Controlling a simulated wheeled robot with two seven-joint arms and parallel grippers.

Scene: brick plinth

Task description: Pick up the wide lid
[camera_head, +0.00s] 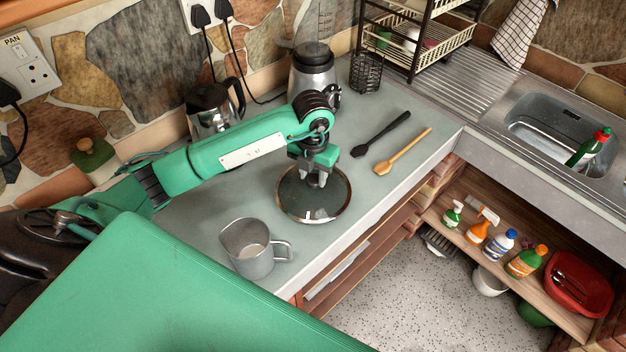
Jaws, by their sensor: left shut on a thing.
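The wide lid (316,201) is a round dark glass disc with a shiny metal rim. It is at or just above the grey counter (368,191) in the middle of the view; I cannot tell if it still touches the counter. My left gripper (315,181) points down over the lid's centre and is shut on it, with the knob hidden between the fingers. My right gripper is not in view.
A metal jug (250,249) stands in front of the lid. A black spatula (381,134) and a wooden spoon (404,151) lie to the right. A kettle (211,108) and a grinder-like appliance (312,68) stand behind. The sink (560,130) is at the right.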

